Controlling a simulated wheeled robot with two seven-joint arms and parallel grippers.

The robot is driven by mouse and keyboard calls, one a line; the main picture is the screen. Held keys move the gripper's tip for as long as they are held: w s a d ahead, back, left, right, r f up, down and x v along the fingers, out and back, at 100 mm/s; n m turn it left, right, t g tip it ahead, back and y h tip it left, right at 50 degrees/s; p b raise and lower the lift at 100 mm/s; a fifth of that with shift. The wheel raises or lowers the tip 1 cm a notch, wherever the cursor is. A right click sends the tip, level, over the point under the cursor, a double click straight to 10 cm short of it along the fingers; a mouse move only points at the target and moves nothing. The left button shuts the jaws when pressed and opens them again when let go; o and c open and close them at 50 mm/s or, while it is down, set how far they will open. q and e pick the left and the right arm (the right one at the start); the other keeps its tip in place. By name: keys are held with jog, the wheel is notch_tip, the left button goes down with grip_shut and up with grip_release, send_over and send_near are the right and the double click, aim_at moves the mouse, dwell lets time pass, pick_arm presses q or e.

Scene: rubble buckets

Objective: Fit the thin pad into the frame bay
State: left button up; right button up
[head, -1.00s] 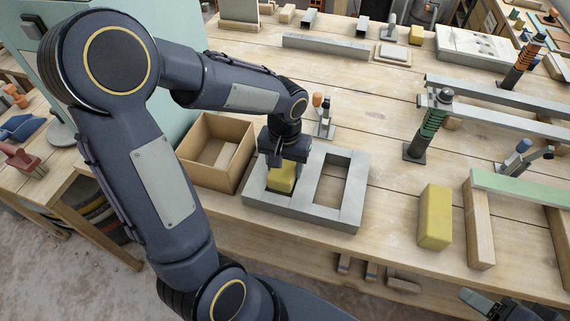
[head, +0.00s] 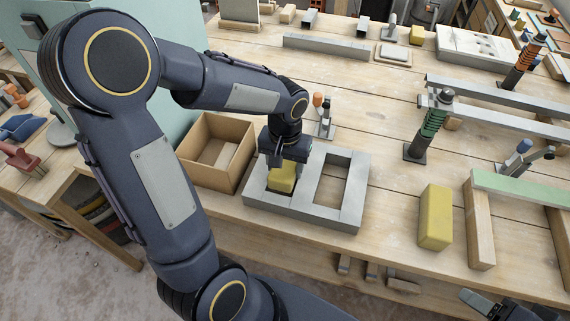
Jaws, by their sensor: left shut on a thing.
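The grey frame (head: 346,217) lies flat near the front edge of the bench, with two rectangular bays side by side. My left gripper (head: 282,166) points down over the left bay and is shut on a yellow pad (head: 281,181). The pad is in or just over that bay; its upper part is partly hidden by the gripper, and I cannot tell whether it touches the bottom. The right bay (head: 331,179) is empty. A larger yellow block (head: 435,218) stands right of the frame. My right gripper (head: 480,300) shows only partly at the lower right edge, away from the frame.
An open cardboard box (head: 208,178) stands left of the frame. A small post with an orange top (head: 319,103) stands behind it. A green and black clamp post (head: 427,136), wooden beams (head: 478,228) and a green-topped bar (head: 520,188) are at the right. Bare bench lies between frame and yellow block.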

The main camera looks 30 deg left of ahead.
pick_arm(q)
jog(key=shift+f, duration=0.2)
jog(key=shift+f+b, duration=0.45)
jog(key=shift+b, duration=0.15)
jog(key=o, duration=1.1)
jog(key=shift+r, duration=0.1)
notch_tip(320, 180, up, 8)
jog(key=shift+f+p, duration=0.1)
jog(key=shift+p, duration=0.35)
